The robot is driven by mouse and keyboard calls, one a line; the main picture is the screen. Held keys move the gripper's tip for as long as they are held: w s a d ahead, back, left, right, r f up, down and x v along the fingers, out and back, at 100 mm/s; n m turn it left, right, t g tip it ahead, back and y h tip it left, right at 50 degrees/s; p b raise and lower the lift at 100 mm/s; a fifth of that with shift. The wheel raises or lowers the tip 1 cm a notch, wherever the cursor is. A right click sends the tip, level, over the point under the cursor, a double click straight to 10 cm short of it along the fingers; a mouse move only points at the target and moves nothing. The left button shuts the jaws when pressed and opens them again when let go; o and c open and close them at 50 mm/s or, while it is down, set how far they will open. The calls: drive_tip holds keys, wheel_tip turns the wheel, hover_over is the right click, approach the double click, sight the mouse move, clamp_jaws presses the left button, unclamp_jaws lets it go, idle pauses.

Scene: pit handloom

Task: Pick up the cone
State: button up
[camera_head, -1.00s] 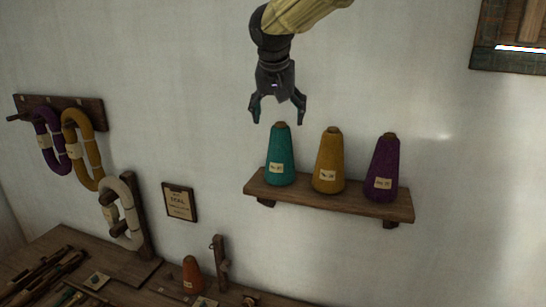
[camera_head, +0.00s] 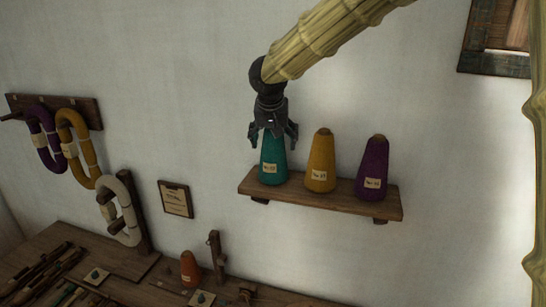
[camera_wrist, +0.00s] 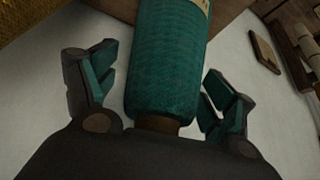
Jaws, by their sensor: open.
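Three thread cones stand upright on a wooden wall shelf (camera_head: 300,200): a teal cone (camera_head: 273,168) at the left, a yellow cone (camera_head: 320,163) in the middle and a purple cone (camera_head: 373,168) at the right. My gripper (camera_head: 273,138) points down over the teal cone, open, with its fingers on either side of the top. In the wrist view the teal cone (camera_wrist: 168,62) lies between the two spread fingers (camera_wrist: 157,95), with a visible space on each side. The cone's tip is partly hidden by the gripper in the head view.
The yellow cone stands close to the right of the teal one. An orange cone (camera_head: 190,268) stands on the bench below. Purple and yellow yarn hanks (camera_head: 78,148) hang from a rack at left. A window frame (camera_head: 495,45) is at upper right.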

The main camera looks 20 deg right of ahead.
drive_tip(key=shift+s, duration=0.1)
drive_tip(key=shift+c, duration=0.2)
drive_tip(key=shift+f, duration=0.1)
drive_tip(key=c, duration=1.5)
drive_tip(key=shift+b, duration=0.3)
